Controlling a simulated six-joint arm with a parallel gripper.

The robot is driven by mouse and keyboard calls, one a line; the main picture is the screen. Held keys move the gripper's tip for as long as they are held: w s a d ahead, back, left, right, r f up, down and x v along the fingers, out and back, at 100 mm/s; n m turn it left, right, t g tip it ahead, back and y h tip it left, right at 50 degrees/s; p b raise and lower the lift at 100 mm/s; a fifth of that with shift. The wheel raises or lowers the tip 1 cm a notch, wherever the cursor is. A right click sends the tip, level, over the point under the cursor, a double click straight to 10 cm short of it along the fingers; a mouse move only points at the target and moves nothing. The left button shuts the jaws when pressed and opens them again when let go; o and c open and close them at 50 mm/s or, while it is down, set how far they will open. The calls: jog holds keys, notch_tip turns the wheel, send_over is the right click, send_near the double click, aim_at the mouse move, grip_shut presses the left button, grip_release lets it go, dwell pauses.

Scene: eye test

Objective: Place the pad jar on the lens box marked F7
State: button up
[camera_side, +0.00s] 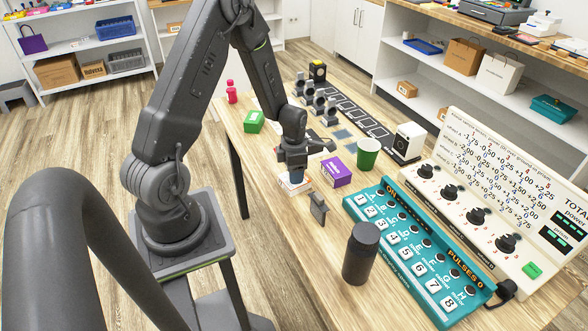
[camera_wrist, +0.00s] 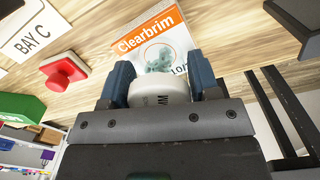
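In the wrist view my gripper (camera_wrist: 160,82) has its two blue fingers closed on the sides of a round white jar (camera_wrist: 158,92), taken as the pad jar. Part of its printed label shows; the rest is cut off by my gripper. Just beyond it lies a white and orange box (camera_wrist: 148,36) lettered "Clearbrim", with a teal shape near the jar's edge. In the side view my gripper (camera_side: 297,176) points down at this box (camera_side: 296,187) on the table; the jar is not clear there. I cannot tell whether jar and box touch. No F7 mark is readable.
A purple box (camera_side: 336,171) stands right of my gripper, with a green cup (camera_side: 367,153) behind it. A dark stand (camera_side: 318,208) is close in front. A teal panel (camera_side: 415,250) and black bottle (camera_side: 361,253) are nearer. A green box (camera_side: 254,121) lies farther back.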

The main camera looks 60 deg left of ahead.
jog(key=o, duration=0.3)
notch_tip(320, 180, up, 12)
jog(key=shift+r, duration=0.1)
jog(key=shift+s+d+r+m+t, duration=0.95)
jog(key=shift+s+d+r+m, duration=1.65)
jog(key=shift+m, duration=2.95)
jog(key=shift+s+d+r+m+t, duration=0.9)
jog(key=shift+s+d+r+m, duration=0.7)
jog(key=shift+d+r+m, duration=3)
jog(key=shift+s+d+r+m+t, duration=0.95)
jog(key=shift+s+d+r+m, duration=1.05)
jog(key=shift+m, duration=4.55)
jog(key=shift+s+d+f, duration=0.1)
jog(key=shift+d+f, duration=0.2)
jog(key=shift+d, duration=0.2)
